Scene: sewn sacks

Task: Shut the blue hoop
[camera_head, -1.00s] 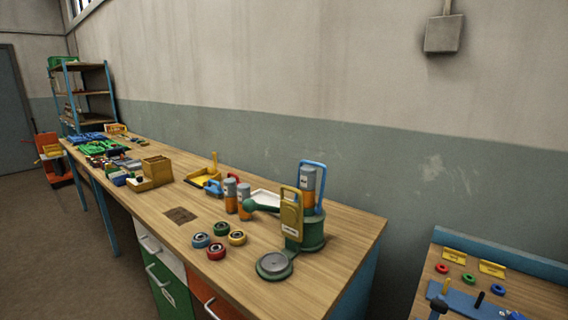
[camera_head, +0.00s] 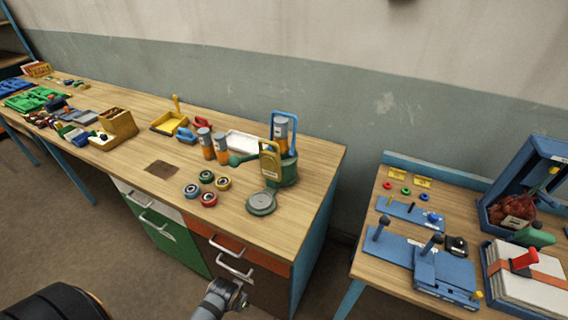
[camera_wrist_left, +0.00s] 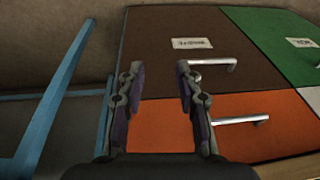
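The blue hoop (camera_head: 284,116) is an upright U-shaped bail at the back of a green round stand (camera_head: 282,172) near the bench's right end. It rises around the top of a grey and orange cylinder (camera_head: 281,131). A yellow tag-like plate (camera_head: 270,161) stands upright in front of it. I cannot tell how the hoop is fastened. My left gripper (camera_wrist_left: 159,80) is open and empty, in front of the drawer fronts. In the head view it shows at the bottom edge (camera_head: 238,291), well below and in front of the stand. My right gripper is not in view.
The wooden bench (camera_head: 290,222) holds several coloured rings (camera_head: 207,187), two more grey-orange cylinders (camera_head: 213,145), a white tray (camera_head: 243,142) and a yellow dustpan (camera_head: 169,122). Drawer handles (camera_head: 236,267) jut out below. A second table (camera_head: 380,219) stands right, across a gap.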

